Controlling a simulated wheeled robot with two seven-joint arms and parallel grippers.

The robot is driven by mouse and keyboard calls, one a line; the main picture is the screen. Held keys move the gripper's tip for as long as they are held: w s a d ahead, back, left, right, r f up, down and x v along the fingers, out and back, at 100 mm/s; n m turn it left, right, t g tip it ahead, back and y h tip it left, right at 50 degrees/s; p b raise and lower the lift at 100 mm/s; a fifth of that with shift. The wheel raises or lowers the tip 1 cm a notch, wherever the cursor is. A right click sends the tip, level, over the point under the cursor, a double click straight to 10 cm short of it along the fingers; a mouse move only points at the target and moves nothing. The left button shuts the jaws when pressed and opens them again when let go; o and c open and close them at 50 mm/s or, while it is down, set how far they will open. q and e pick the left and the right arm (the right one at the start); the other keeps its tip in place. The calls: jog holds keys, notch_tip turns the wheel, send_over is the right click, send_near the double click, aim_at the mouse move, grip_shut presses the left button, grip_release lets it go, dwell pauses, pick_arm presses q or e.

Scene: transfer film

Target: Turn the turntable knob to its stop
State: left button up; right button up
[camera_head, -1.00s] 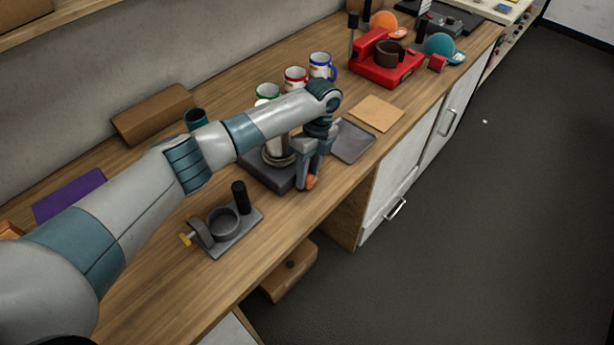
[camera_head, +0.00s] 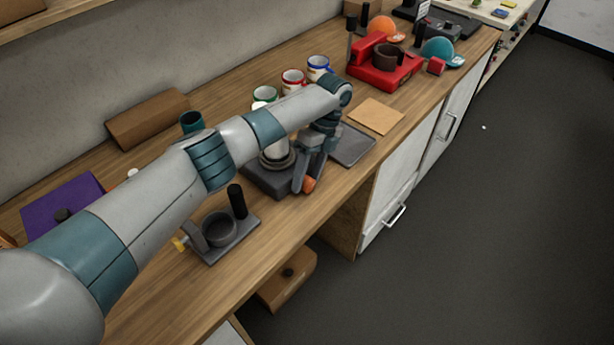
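The turntable has a dark grey base (camera_head: 262,181) on the bench, with a pale round column (camera_head: 277,153) standing on it, partly behind my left arm. A small orange knob (camera_head: 309,185) shows at the base's front right corner. My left gripper (camera_head: 306,187) points down there, its two dark fingers right around or beside the knob. Whether the fingers are clamped on it or only straddle it cannot be made out. The knob's far side and any stop mark are hidden. My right gripper is out of view.
A grey fixture with a ring and black post (camera_head: 237,203) stands nearer me. A flat grey plate (camera_head: 352,146) and a tan sheet (camera_head: 376,117) lie to the right. Several mugs and a red machine (camera_head: 384,68) stand farther back. The bench's front edge is close to the gripper.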

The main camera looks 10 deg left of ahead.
pick_arm(q)
jog(key=shift+b+v, duration=0.5)
jog(key=shift+v, duration=0.3)
jog(key=b+v, duration=0.1)
jog(key=v, duration=1.4)
jog(key=shift+r+b, duration=0.35)
jog(key=shift+b, duration=0.05)
jog(key=shift+w, duration=0.1)
